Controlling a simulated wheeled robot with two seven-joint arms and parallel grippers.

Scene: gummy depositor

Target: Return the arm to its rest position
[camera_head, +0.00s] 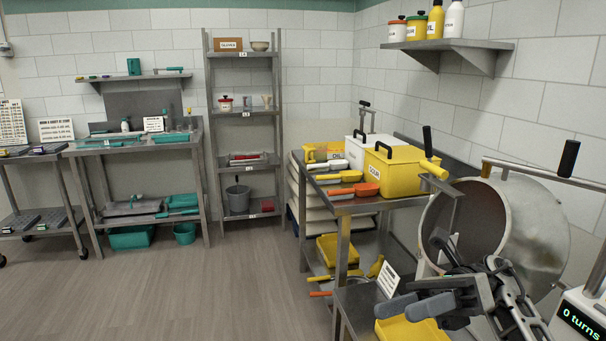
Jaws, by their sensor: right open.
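My right gripper (398,299) shows at the lower right, in front of the round steel drum (508,225). Its two grey fingers point left and stand apart, with nothing seen between them. It is above the low steel table's edge and over a yellow container (412,329), which it partly hides. The lower part of my right arm runs off to the right. My left gripper is not in the picture.
A steel table (345,206) holds a yellow bin (400,172), a white bin (352,150) and scoops. A display (580,322) reading "0 turns" stands at the lower right. The floor (200,290) at left is clear.

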